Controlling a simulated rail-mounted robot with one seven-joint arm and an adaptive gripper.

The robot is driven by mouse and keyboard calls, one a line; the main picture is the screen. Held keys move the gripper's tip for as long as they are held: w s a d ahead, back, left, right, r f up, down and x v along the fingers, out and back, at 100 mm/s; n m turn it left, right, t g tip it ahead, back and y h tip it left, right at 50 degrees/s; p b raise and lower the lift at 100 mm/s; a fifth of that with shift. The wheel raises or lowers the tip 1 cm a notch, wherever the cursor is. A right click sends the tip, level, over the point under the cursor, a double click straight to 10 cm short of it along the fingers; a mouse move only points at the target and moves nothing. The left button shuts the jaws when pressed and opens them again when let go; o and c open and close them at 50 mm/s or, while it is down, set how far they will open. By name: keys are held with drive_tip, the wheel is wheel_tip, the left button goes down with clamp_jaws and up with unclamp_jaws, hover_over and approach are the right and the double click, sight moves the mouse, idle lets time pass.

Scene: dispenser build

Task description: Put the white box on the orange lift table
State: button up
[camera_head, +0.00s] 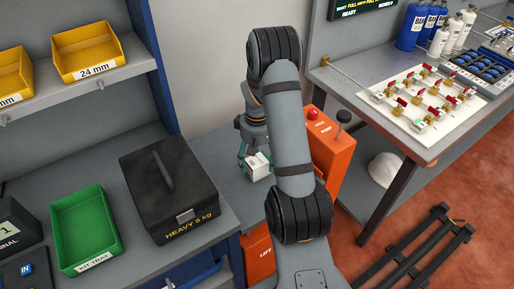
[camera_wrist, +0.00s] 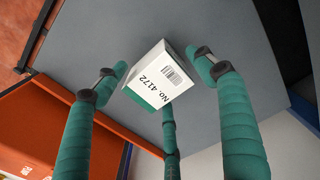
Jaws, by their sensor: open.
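The white box (camera_head: 258,168) has a green patch, and its label "No. 4172" shows in the wrist view (camera_wrist: 160,74). It is over the grey top (camera_head: 216,166) of the orange lift table, whose orange base (camera_head: 259,254) is marked "LIFT". The grey top fills much of the wrist view (camera_wrist: 190,20). My gripper (camera_head: 255,153) is open above the box, its teal fingers spread around it. In the wrist view, gaps show between the box and the two side fingertips (camera_wrist: 158,61). Whether the box's underside touches the top is hard to tell.
An orange control post (camera_head: 330,155) with a red button and a lever stands right beside the gripper. A black "HEAVY 5 kg" case (camera_head: 170,185) and a green kit tray (camera_head: 86,228) are on the left bench. A workbench (camera_head: 345,85) with parts stands at right.

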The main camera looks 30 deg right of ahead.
sight(257, 161)
wheel_tip(257, 161, up, 11)
drive_tip(key=shift+f, duration=0.2)
